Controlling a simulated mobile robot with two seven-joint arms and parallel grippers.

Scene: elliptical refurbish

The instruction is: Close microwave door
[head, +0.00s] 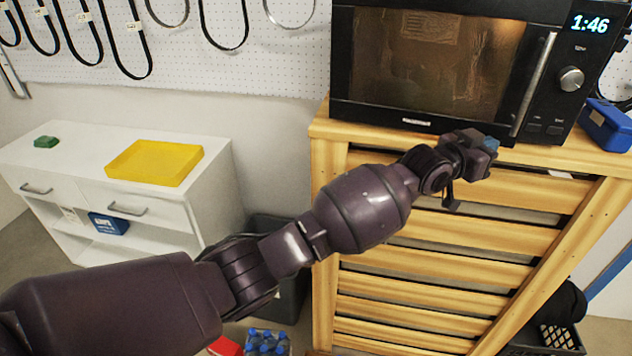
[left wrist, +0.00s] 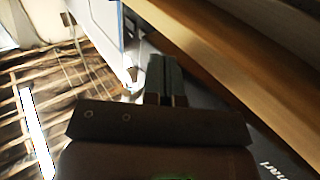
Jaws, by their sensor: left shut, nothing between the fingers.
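The black microwave (head: 400,118) stands on a wooden slatted stand in the head view, its clock showing 1:46. Its door (head: 430,62), with a brown window and a long silver handle (head: 533,85), looks flush or nearly flush with the front. I cannot tell whether it is fully latched. My left gripper (head: 490,148) is shut and empty, low in front of the door's bottom edge, left of the handle's lower end. Contact with the door cannot be made out. In the left wrist view the fingers (left wrist: 165,80) are together, and a dark surface with pale lettering (left wrist: 278,170) shows at lower right. My right gripper is out of view.
The wooden stand (head: 450,240) lies below my left gripper. A blue box (head: 606,125) sits right of the microwave. A white cabinet (head: 75,160) with a yellow tray (head: 155,163) stands at left. A crate of blue-capped bottles (head: 265,343) is on the floor.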

